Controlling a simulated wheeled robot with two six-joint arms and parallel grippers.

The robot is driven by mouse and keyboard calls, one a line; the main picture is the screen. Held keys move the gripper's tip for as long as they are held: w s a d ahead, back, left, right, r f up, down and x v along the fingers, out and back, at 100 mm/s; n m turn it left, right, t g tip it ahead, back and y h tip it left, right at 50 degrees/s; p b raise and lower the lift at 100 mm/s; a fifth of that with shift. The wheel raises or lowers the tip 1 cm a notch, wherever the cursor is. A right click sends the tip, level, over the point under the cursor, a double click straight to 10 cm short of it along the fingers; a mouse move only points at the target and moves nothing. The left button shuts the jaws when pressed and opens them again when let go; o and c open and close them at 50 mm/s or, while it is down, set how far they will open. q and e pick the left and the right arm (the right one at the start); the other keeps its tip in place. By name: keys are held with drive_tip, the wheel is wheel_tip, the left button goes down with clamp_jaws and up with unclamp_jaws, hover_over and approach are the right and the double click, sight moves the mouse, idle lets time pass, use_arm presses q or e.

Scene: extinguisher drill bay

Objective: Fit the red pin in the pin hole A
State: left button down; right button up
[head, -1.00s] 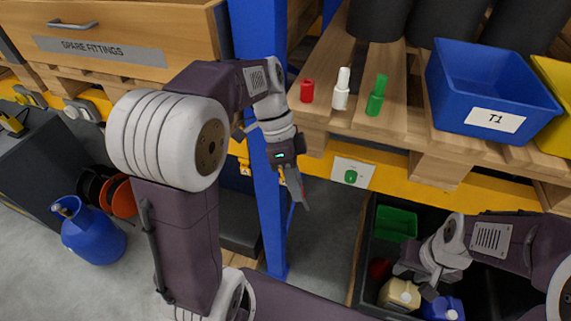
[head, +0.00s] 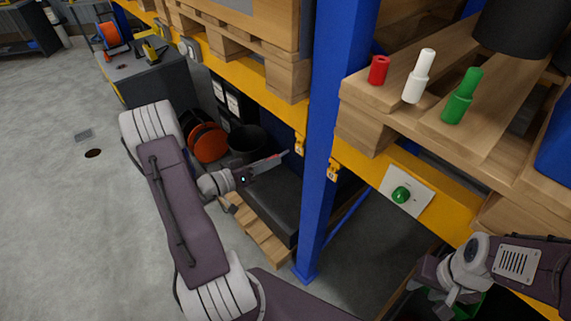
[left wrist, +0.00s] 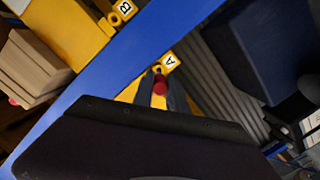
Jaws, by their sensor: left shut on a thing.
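My left gripper (head: 276,158) is shut on the red pin (left wrist: 160,85). In the left wrist view the pin's red end shows between the two dark fingers, and the rest of it is hidden. Just beyond it is the yellow tab with pin hole A (left wrist: 171,61), marked by a white label. From this angle the pin overlaps the tab, and I cannot tell whether they touch. A second yellow tab, B (left wrist: 125,7), is across the blue post. In the head view the gripper points right, towards the yellow tab left of the post (head: 299,143). My right gripper (head: 448,303) hangs low at right, its fingers unclear.
The blue post (head: 335,100) stands just right of my left gripper. A green button plate (head: 401,195) is on the yellow beam. Open floor lies left.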

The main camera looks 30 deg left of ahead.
use_arm(q)
drive_tip(key=shift+w+r+p, duration=0.1)
drive_tip(key=shift+w+p, duration=0.4)
drive_tip(key=shift+w, duration=0.1)
drive_tip(key=shift+p+x, duration=0.45)
drive_tip(key=shift+x, duration=1)
drive_tip(key=shift+r+b+x, duration=0.2)
drive_tip(key=shift+b+x, duration=0.95)
drive_tip(key=shift+x, duration=0.65)
drive_tip(key=shift+w+r+b, duration=0.1)
drive_tip(key=shift+w+b, duration=0.55)
idle(0.4)
